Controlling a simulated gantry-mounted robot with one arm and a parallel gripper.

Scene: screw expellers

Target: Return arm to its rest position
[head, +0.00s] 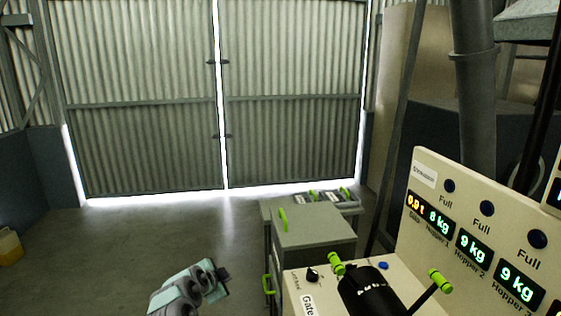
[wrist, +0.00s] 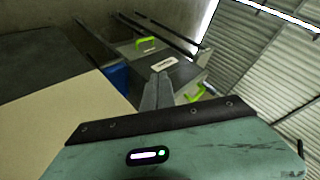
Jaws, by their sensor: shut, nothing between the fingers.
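My arm reaches up from the bottom of the head view, left of the control panel. My gripper (head: 222,274) is a dark tip at its end, in free air over the floor. In the wrist view my gripper (wrist: 160,84) shows as two grey fingers pressed together with nothing between them. Beyond the fingertips is a grey cabinet (wrist: 184,75) with green handles; I see it apart from my gripper in the head view too (head: 313,226).
The control panel (head: 430,186) with kg displays, green-tipped levers and a black cylinder (head: 370,290) fills the right. A corrugated door (head: 290,100) closes the back. A yellow container (head: 10,246) stands at the far left. The floor (head: 120,250) on the left is clear.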

